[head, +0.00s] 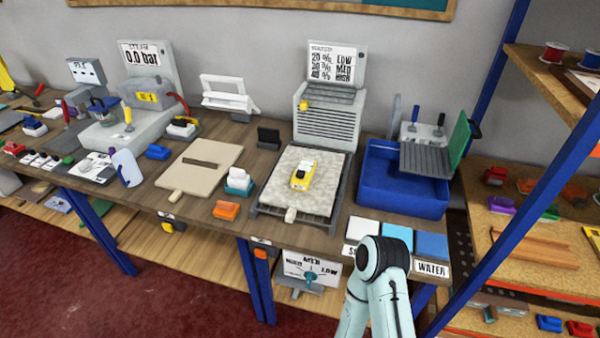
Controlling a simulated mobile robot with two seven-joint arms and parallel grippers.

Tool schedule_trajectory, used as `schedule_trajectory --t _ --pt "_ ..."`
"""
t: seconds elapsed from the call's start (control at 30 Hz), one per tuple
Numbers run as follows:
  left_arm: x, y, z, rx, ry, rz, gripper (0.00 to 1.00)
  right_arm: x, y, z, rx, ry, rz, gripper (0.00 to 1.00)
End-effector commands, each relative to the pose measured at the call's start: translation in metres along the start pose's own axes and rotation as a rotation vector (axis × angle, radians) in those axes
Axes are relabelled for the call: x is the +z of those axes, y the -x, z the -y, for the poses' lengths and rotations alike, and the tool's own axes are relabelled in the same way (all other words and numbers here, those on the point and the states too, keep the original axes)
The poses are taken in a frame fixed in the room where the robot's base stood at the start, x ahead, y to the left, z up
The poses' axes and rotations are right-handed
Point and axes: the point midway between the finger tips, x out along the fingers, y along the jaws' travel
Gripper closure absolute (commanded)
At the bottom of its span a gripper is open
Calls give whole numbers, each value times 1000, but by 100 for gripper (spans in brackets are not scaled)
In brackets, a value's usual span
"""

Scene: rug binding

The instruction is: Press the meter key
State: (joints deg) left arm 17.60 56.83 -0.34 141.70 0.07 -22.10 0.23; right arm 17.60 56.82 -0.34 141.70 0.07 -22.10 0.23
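A small yellow meter (302,172) with a pale front part lies on a light fleecy rug piece (318,201) in a grey tray on the workbench. Its key is too small to make out clearly.
Behind the tray stands a grey louvred unit (327,125) with a percentage chart. A blue bin (400,192) is to its right, and a beige board (198,178) and orange block (226,210) to its left. A blue post (500,170) and shelves bound the right.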

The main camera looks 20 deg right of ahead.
Motion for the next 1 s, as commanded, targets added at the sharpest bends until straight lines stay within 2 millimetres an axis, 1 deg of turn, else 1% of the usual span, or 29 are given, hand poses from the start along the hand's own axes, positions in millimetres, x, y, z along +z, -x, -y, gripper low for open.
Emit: schedule_trajectory --t 0.03,0.07,0.1,1.0 --pt "0 0 0 0 0 0 57 0 0 0 0 0 0 83" --pt "0 0 0 0 0 0 57 0 0 0 0 0 0 93" --pt "0 0 0 0 0 0 57 0 0 0 0 0 0 100" --pt "0 0 0 0 0 0 57 0 0 0 0 0 0 100"
